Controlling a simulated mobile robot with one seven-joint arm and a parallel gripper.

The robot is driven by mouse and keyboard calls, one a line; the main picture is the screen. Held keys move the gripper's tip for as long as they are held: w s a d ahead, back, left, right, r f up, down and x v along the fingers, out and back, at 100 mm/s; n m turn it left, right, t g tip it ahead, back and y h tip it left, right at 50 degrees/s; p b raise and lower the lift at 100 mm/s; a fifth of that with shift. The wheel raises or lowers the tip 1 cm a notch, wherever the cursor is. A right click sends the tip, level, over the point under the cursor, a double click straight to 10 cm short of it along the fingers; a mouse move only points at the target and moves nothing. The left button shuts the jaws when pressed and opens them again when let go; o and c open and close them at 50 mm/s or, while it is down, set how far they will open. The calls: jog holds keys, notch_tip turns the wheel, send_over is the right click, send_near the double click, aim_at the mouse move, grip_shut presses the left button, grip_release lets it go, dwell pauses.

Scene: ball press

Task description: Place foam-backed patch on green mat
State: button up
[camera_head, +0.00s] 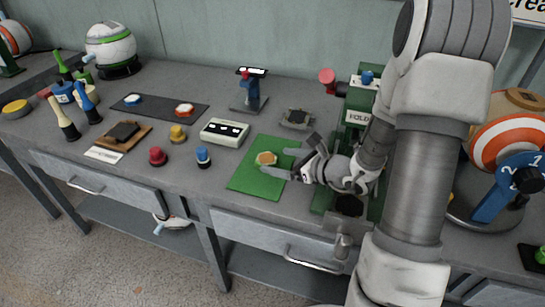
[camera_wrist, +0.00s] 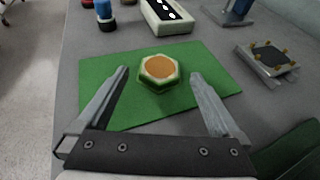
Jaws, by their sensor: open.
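The green mat (camera_head: 262,183) lies flat on the grey workbench; it also fills the middle of the wrist view (camera_wrist: 105,85). The foam-backed patch is probably the small hexagonal piece (camera_head: 266,158) with an orange-brown top and pale green-white rim, resting on the mat. In the wrist view the hexagonal piece (camera_wrist: 158,70) sits ahead of the fingertips, toward the mat's middle. My gripper (camera_head: 281,163) is low over the mat, its two fingers spread wide and empty. In the wrist view my gripper (camera_wrist: 157,90) has a finger on each side below the piece, touching nothing visible.
A cream box with a dark panel (camera_head: 224,132) stands behind the mat. Red (camera_head: 157,156) and blue (camera_head: 203,157) knobs stand left of it. A dark square part (camera_head: 297,118) sits behind right. The green press (camera_head: 358,105) stands right, close to my arm.

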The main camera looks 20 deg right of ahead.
jog(key=p+v, duration=0.1)
jog(key=v, duration=0.7)
jog(key=shift+s+d+r, duration=0.1)
jog(key=shift+s+d, duration=0.05)
jog(key=shift+s, duration=0.05)
